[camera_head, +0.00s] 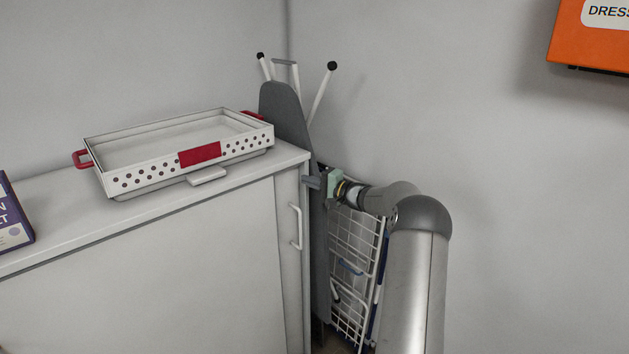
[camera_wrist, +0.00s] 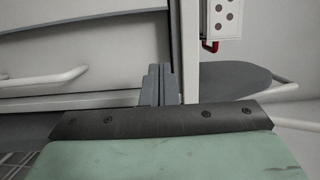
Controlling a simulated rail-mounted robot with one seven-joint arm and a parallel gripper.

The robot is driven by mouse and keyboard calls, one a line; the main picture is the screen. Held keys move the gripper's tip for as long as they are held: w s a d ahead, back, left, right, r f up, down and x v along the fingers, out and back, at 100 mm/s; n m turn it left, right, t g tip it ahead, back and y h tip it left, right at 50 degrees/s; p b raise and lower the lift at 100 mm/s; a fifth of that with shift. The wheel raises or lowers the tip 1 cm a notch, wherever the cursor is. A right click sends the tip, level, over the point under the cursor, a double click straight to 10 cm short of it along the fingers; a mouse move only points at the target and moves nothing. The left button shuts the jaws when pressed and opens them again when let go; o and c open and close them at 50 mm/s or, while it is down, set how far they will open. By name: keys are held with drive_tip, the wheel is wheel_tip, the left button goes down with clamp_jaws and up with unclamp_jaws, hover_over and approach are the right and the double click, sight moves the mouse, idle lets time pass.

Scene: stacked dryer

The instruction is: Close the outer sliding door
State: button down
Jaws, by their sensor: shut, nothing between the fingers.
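A white cabinet has a large flat front panel (camera_head: 150,290) and, at its right end, a narrow strip with a vertical white handle (camera_head: 296,227). Which panel is the outer sliding door I cannot tell for sure. The handle also shows at the left of the wrist view (camera_wrist: 45,78), which is rolled sideways. My gripper (camera_head: 312,183) is at the cabinet's upper right front corner, above and right of the handle, just below the top edge. In the wrist view its fingers (camera_wrist: 161,85) are together and empty, close to the cabinet. Whether they touch it I cannot tell.
A white perforated tray (camera_head: 122,184) with red handles stands on the cabinet top (camera_head: 60,215). A grey ironing board (camera_head: 283,105) and a white wire rack (camera_head: 350,265) stand in the tight gap at the right, beside my arm. An orange box (camera_head: 585,45) hangs on the wall.

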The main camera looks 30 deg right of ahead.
drive_tip(key=p+x, duration=0.2)
drive_tip(key=x, duration=0.4)
drive_tip(key=shift+r, duration=0.1)
drive_tip(key=a, duration=0.1)
drive_tip(key=a+p, duration=0.1)
drive_tip(key=shift+s+a, duration=0.35)
drive_tip(key=shift+s, duration=0.05)
drive_tip(key=shift+s+a+p, duration=0.1)
drive_tip(key=shift+a+p, duration=0.3)
drive_tip(key=shift+a, duration=0.15)
